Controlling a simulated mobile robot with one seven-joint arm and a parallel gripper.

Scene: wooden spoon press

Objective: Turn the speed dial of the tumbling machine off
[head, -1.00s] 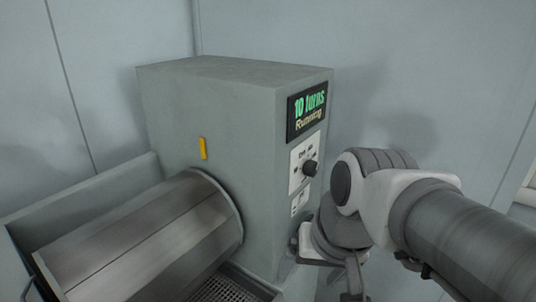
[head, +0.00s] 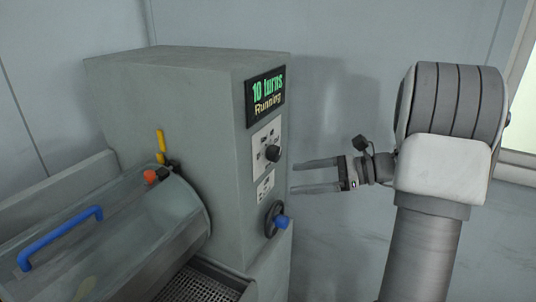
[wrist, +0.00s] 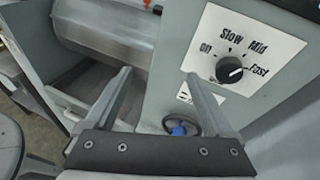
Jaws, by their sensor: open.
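The speed dial is a black round knob (head: 273,153) on a white label plate on the machine's right-hand face. In the wrist view the dial (wrist: 229,70) shows labels Slow, Mid and Fast and one at the left that is hard to read. Its white mark points toward Fast. The tumbling machine (head: 180,90) is a grey box with a drum (head: 150,225) at its left; its display (head: 266,97) reads "10 turns Running". My gripper (head: 297,177) is open and empty, right of the panel, slightly below the dial and apart from it.
A black handwheel with a blue knob (head: 281,222) sticks out below the dial and also shows between my fingers in the wrist view (wrist: 180,130). A yellow lever (head: 161,145) stands by the drum.

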